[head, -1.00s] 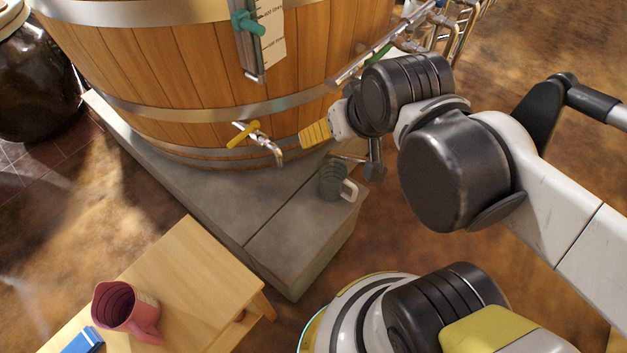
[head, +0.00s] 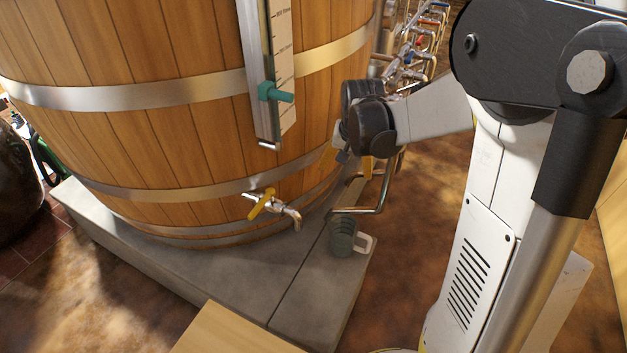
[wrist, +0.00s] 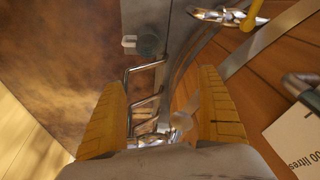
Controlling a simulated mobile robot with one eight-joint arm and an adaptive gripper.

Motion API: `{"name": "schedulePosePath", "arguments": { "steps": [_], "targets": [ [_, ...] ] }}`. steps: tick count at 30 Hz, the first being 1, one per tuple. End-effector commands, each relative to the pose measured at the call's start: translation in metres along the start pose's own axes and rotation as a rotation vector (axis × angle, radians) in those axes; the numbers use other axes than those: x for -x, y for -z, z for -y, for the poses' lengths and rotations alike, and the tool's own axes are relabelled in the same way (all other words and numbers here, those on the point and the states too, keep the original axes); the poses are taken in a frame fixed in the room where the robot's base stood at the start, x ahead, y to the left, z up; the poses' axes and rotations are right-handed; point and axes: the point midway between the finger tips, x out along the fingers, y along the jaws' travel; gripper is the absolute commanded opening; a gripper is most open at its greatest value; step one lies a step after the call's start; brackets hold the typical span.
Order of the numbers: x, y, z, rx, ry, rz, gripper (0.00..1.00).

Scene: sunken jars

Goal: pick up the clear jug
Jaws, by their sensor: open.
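The clear jug (head: 342,238) is a grey-green see-through vessel with a pale handle on its right side. It stands on the grey stone ledge (head: 300,312), close to the wooden vat. In the wrist view the jug (wrist: 148,45) is small, at the upper middle, beyond the fingertips and just left of the gap between them. My gripper (head: 347,165) is above the jug in the head view, with its yellow fingers apart. In the wrist view my gripper (wrist: 163,80) is open, with nothing between its fingertips at jug distance.
The wooden vat (head: 180,130) stands behind the jug, with a yellow-handled tap (head: 275,207) to the jug's left. A bent metal pipe (head: 375,200) runs close above the jug. A light wooden table (head: 225,335) is at the front. Floor is open at right.

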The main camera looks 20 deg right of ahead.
Motion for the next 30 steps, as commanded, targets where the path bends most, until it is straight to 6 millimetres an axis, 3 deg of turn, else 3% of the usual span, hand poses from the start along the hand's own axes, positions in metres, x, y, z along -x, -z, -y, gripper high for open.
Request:
{"name": "schedulePosePath", "arguments": {
  "steps": [1,7,12,15,19,30],
  "targets": [
    [-0.025,0.010,-0.007,-0.038,-0.012,0.018,0.86],
    [-0.122,0.029,-0.042,-0.193,-0.061,0.099,0.86],
    [-0.208,0.026,-0.078,-0.321,-0.102,0.165,0.86],
    [-0.249,0.018,-0.097,-0.381,-0.122,0.196,0.86],
    [-0.284,0.008,-0.113,-0.433,-0.140,0.223,0.86],
    [-0.333,-0.007,-0.123,-0.458,-0.149,0.235,0.86]
  ]
}}
